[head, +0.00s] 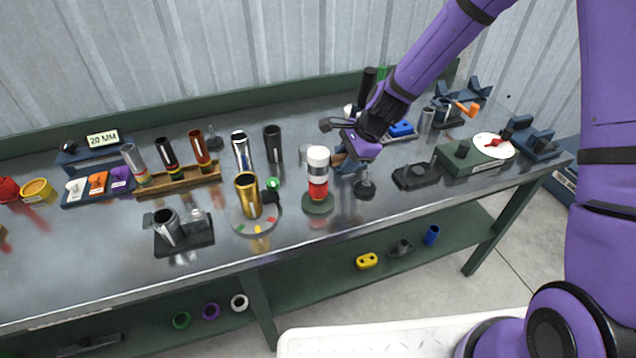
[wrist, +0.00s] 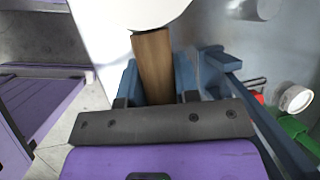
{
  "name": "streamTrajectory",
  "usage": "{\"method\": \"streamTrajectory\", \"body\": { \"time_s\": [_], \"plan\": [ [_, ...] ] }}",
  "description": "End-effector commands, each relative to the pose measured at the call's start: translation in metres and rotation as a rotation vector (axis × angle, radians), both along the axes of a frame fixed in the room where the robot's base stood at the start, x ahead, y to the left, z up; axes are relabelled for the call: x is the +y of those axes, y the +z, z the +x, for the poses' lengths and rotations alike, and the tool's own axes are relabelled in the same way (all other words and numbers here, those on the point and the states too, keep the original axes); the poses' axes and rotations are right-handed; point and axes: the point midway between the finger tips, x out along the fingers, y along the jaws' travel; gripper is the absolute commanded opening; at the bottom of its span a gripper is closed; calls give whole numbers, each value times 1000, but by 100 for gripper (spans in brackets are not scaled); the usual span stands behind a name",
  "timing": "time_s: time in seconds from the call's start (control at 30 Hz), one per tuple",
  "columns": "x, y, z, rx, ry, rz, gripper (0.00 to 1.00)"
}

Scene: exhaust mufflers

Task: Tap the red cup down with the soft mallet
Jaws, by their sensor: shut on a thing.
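My gripper (head: 345,161) is shut on the wooden handle of the soft mallet. The handle (wrist: 154,68) shows between the blue fingers in the wrist view, leading to the large white mallet head (wrist: 130,8) at the top edge. In the head view the white mallet head (head: 318,157) stands directly above the red cup (head: 318,188), in line with it. I cannot tell whether they touch. The red cup has a pale band and sits upright on a round green base (head: 318,205). The cup is not identifiable in the wrist view, where the mallet head covers much of the top.
A gold tube (head: 247,196) on a round plate stands left of the cup. A small dark stand (head: 365,189) is close on the right, and a dark flat fixture (head: 416,175) lies beyond it. A wooden rack (head: 180,180) with several tubes is further left.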

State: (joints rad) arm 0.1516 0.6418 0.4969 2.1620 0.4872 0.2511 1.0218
Motion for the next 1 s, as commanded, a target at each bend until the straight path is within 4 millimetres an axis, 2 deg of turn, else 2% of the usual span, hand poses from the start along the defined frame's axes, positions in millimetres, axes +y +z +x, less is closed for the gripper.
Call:
{"method": "streamTrajectory", "body": {
  "time_s": [0.3, 0.43, 0.6, 1.0],
  "plan": [
    [0, 42, 1, -4, -1, -1, 0],
    [0, 55, 1, -3, -1, 0, 0],
    [-1, 59, 1, 0, -1, 0, 0],
    [-1, 55, 1, 1, -1, 1, 0]
  ]
}}
